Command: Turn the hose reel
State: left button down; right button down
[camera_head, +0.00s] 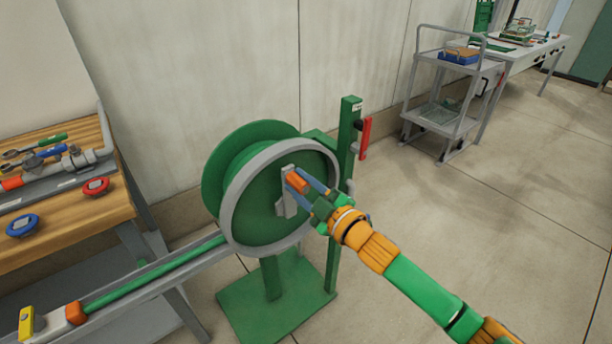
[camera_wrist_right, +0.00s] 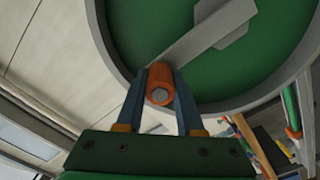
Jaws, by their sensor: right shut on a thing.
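The hose reel (camera_head: 250,190) is a green drum with a grey rim on a green post and base plate. A grey crank arm (camera_head: 284,206) lies across its face, with an orange handle (camera_head: 296,181) at its upper end. My right gripper (camera_head: 303,184) is shut on the orange handle. In the right wrist view, the orange handle (camera_wrist_right: 160,84) sits between the two blue-grey fingers, and the grey crank arm (camera_wrist_right: 210,40) runs from it toward the hub. My left gripper is not in view.
A wooden bench (camera_head: 118,200) with valves and pipes stands at the left. A green hose (camera_head: 150,272) runs to the reel along a grey rail. A green post with a red lever (camera_head: 365,136) stands right behind the reel. A grey cart (camera_head: 452,90) is farther back; floor at right is clear.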

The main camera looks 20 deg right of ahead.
jog(key=s+a+f+n+b, duration=0.2)
jog(key=a+f+n, duration=0.6)
jog(key=n, duration=0.8)
jog(key=shift+s+a+f, duration=0.2)
jog(key=shift+s+a, duration=0.4)
jog(key=shift+s, duration=0.05)
jog(key=c, duration=0.5)
grip_release()
jog(key=shift+c, duration=0.2)
